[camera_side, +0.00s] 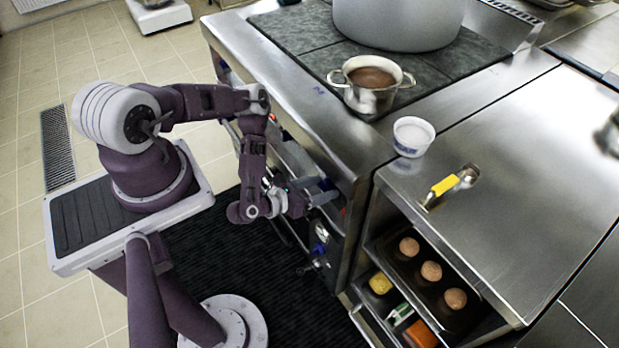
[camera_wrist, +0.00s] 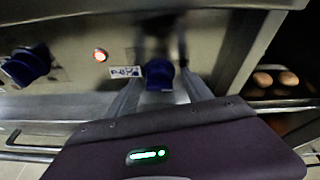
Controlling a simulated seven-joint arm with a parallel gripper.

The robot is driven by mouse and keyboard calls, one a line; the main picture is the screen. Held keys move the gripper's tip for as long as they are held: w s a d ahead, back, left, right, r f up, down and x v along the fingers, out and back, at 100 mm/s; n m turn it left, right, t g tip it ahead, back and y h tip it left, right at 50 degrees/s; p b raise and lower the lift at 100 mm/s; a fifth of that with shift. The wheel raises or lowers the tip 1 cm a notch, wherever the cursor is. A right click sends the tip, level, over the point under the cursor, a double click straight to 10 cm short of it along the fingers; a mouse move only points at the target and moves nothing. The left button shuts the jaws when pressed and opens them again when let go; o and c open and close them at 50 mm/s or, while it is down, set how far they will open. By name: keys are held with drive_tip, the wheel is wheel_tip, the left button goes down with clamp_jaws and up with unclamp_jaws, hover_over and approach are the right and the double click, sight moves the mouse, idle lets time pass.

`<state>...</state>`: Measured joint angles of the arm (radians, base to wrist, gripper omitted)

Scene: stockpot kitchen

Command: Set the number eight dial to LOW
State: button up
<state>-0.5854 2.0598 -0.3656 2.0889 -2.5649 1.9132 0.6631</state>
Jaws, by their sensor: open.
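In the wrist view a dark blue dial (camera_wrist: 160,75) on the steel front panel stands between the fingers of my gripper (camera_wrist: 160,84). The gripper is open, with one finger on each side of the dial; whether they touch it I cannot tell. A small white label (camera_wrist: 125,72) is left of this dial, its print too blurred to read, so the dial's number and setting are unclear. A second blue dial (camera_wrist: 25,65) is at the far left. In the side view my gripper (camera_side: 322,193) is at the stove's front, and the dial there is hidden.
A lit red lamp (camera_wrist: 100,55) lies between the two dials. A steel rail (camera_wrist: 35,148) runs below. On the stove stand a small pot (camera_side: 371,84) of brown liquid and a large stockpot (camera_side: 398,22). An open shelf with brown round items (camera_side: 431,271) is at the right.

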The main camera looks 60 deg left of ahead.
drive_tip(key=n, duration=0.1)
drive_tip(key=n+h, duration=0.1)
drive_tip(key=shift+a+n, duration=0.3)
drive_tip(key=shift+a, duration=0.05)
drive_tip(key=n+h, duration=0.2)
drive_tip(key=shift+n+t, duration=0.3)
drive_tip(key=shift+n, duration=0.1)
drive_tip(key=v, duration=0.7)
drive_tip(key=s+a+r+n+g+h, duration=0.1)
drive_tip(key=r+n, duration=0.4)
drive_tip(key=n, duration=1.2)
drive_tip(key=a+r+n+g+h, duration=0.2)
drive_tip(key=r+n+h, duration=0.3)
drive_tip(key=n, duration=1.3)
drive_tip(key=shift+s+a+g+h, duration=0.4)
drive_tip(key=shift+a+h, duration=0.2)
drive_tip(key=shift+r, duration=0.15)
